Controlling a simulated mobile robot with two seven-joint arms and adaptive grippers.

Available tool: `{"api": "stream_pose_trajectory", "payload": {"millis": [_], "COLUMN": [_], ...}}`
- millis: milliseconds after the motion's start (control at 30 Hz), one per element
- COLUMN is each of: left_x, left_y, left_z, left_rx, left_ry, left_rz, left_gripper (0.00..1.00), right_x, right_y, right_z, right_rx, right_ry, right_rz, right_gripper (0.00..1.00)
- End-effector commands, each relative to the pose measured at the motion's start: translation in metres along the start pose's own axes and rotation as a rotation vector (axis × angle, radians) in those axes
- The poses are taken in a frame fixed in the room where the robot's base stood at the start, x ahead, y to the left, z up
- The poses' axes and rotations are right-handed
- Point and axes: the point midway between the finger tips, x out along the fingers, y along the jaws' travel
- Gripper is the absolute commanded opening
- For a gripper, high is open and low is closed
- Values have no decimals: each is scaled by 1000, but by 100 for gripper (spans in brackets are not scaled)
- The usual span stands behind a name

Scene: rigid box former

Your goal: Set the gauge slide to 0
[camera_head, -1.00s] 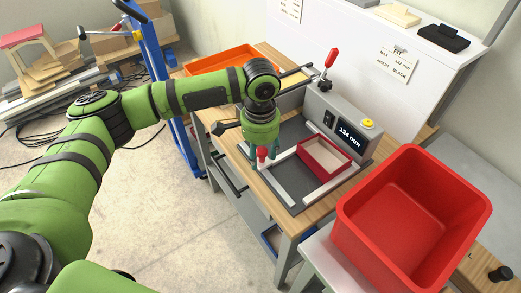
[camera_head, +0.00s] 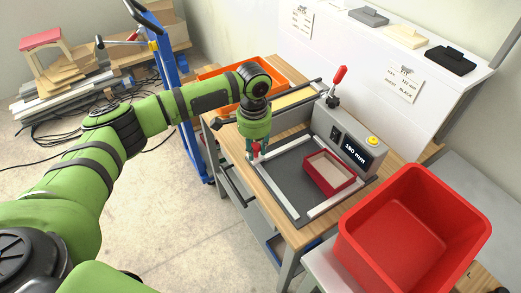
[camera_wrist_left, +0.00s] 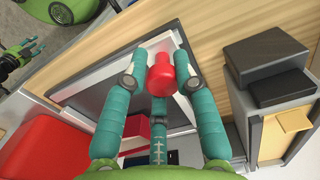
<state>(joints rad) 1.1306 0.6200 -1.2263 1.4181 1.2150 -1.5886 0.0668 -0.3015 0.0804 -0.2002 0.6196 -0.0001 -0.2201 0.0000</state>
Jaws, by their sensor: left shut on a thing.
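The gauge slide has a red knob (camera_wrist_left: 160,78), which also shows in the head view (camera_head: 256,148) at the left of the dark plate. My left gripper (camera_head: 257,155) is shut on this knob, with its teal fingers on both sides of it in the left wrist view. The slide's light metal bar (camera_head: 280,143) lies across the plate. The grey gauge box (camera_head: 340,136) has a display (camera_head: 354,153) that seems to read 180 mm; its digits are small. My right gripper (camera_wrist_left: 20,58) seems to show at the left edge of the wrist view.
A red-walled open box (camera_head: 346,182) sits on the plate beside the metal bars. A red-handled clamp (camera_head: 338,80) stands behind the gauge box. A large red bin (camera_head: 350,225) is at the front right and an orange tray (camera_head: 212,75) at the back left.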

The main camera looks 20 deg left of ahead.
Motion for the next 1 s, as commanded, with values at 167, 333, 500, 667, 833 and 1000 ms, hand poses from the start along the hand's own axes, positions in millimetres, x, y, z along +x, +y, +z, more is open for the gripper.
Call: {"api": "stream_pose_trajectory", "payload": {"millis": [167,333,500,667,833,1000], "left_x": [0,0,0,-5,-30,-68], "left_y": [-5,-5,-3,-3,-4,-4], "left_z": [3,2,2,1,1,1], "left_rx": [-10,-10,-7,-5,-5,-6], "left_ry": [-5,-4,-3,-1,3,3], "left_rz": [-10,-11,-8,-7,-9,-9], "left_gripper": [0,50,50,50,50,50], "right_x": [1,1,1,1,1,1], "right_y": [0,1,1,2,1,0], "right_z": [-1,-1,-2,-3,-2,-2], "right_rx": [0,0,0,-1,0,0], "right_ry": [2,3,3,5,3,3], "right_rz": [1,1,1,3,1,0], "right_gripper": [40,40,40,40,40,40]}}
